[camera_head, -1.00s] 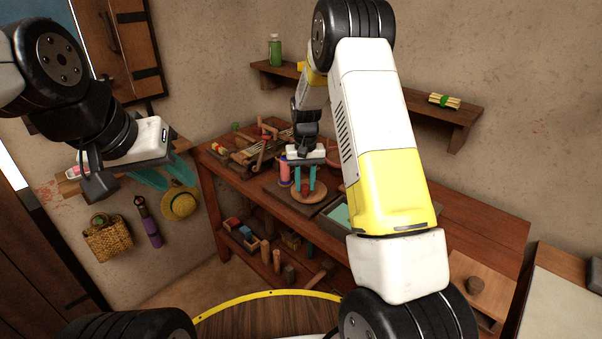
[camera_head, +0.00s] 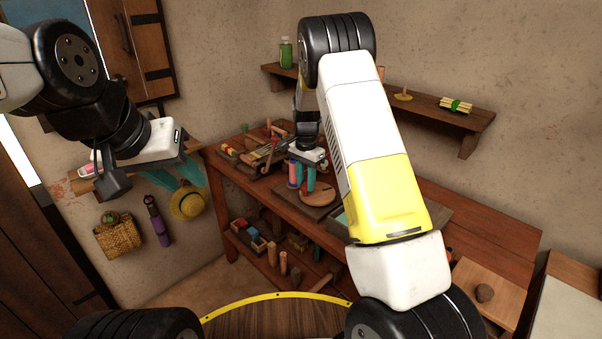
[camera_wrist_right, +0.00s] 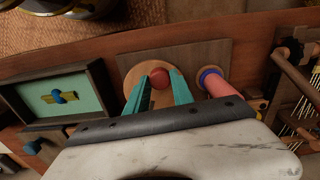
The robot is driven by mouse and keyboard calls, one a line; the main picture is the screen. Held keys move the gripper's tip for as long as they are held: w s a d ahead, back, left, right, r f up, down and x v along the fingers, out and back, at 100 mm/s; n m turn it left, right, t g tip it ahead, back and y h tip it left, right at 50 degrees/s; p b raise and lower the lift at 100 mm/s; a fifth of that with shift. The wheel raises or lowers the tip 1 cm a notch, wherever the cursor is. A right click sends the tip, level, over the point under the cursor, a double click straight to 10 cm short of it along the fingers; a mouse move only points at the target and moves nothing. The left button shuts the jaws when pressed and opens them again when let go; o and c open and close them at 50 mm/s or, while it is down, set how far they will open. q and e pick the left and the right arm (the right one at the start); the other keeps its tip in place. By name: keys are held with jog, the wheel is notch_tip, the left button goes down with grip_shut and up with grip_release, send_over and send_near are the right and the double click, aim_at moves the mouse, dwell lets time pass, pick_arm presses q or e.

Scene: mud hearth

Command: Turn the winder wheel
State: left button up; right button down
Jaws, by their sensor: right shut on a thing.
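The winder wheel (camera_head: 319,196) is a round wooden disc on a dark board on the bench. In the right wrist view, the wheel (camera_wrist_right: 130,83) shows around my fingers, with a red knob (camera_wrist_right: 159,77) on it. My right gripper (camera_wrist_right: 158,84) points down over the wheel, its teal fingers shut on the red knob. In the head view, my right gripper (camera_head: 306,182) stands at the wheel's left side. A pink spool (camera_wrist_right: 213,82) with a blue ring stands beside the wheel. My left gripper (camera_head: 176,176) hangs empty at the left, its teal fingers apart.
A green-lined tray (camera_wrist_right: 98,74) lies beside the wheel board. A rack with wooden rods (camera_head: 265,150) stands at the bench's back left. A wall shelf (camera_head: 420,103) runs above. A lower shelf holds a divided box (camera_head: 262,246) and wooden pegs.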

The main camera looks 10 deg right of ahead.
jog(key=shift+w+m, duration=0.2)
jog(key=shift+m, duration=0.2)
jog(key=c, duration=1.1)
grip_release()
jog(key=shift+r, duration=3.9)
